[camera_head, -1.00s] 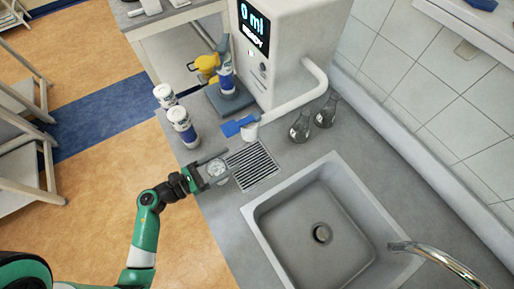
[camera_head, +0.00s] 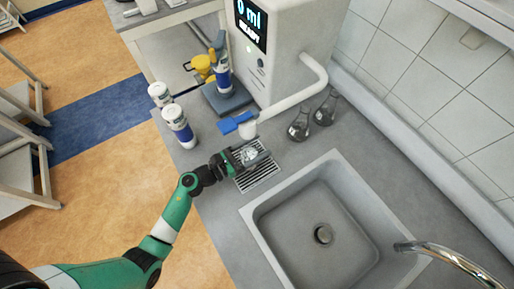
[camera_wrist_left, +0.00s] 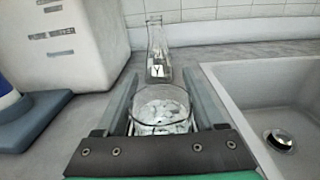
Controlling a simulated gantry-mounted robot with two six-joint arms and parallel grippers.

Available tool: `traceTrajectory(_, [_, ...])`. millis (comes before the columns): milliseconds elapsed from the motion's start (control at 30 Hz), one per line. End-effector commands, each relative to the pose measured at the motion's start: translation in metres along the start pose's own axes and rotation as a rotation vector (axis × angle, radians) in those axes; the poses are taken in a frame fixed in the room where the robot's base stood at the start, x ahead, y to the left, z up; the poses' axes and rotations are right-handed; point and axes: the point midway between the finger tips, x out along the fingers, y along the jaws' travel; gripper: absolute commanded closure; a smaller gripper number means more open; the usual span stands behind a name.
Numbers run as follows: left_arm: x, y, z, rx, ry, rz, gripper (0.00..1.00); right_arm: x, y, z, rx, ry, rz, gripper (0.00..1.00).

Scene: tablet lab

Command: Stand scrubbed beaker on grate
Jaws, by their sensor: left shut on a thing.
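The glass beaker (camera_head: 249,154) is held between the fingers of my left gripper (camera_head: 250,157), over the dark slatted grate (camera_head: 258,179). The beaker also shows in the left wrist view (camera_wrist_left: 162,108), upright between the two fingers, with whitish contents or reflections visible in it. My left gripper is shut on it. I cannot tell whether its base touches the grate or hangs a little above. The gripper and beaker cover the upper part of the grate. My right gripper is not in view.
The dispenser (camera_head: 285,50) with its white spout (camera_head: 247,128) and blue lever stands just behind the grate. Two glass flasks (camera_head: 299,125) stand to the right. The sink (camera_head: 325,225) lies in front. White bottles (camera_head: 178,127) stand at left.

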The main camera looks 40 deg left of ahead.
Motion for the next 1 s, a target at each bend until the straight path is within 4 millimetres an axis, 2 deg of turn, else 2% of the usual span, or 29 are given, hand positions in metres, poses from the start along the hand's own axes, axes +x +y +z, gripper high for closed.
traceTrajectory(233, [0.0,0.0,-0.003,0.001,-0.001,0.0,1.0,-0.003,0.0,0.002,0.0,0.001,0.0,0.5])
traceTrajectory(267, [0.0,0.0,-0.002,0.001,0.0,0.0,0.25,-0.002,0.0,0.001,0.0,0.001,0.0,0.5])
traceTrajectory(400, [0.0,0.0,-0.001,0.0,0.0,0.0,0.0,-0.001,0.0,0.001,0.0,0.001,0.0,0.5])
traceTrajectory(867, [-0.002,0.0,0.004,0.0,0.0,0.0,0.0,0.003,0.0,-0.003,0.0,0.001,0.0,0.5])
traceTrajectory(1000, [-0.026,0.001,0.002,-0.002,0.002,0.004,0.0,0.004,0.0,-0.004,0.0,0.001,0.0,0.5])
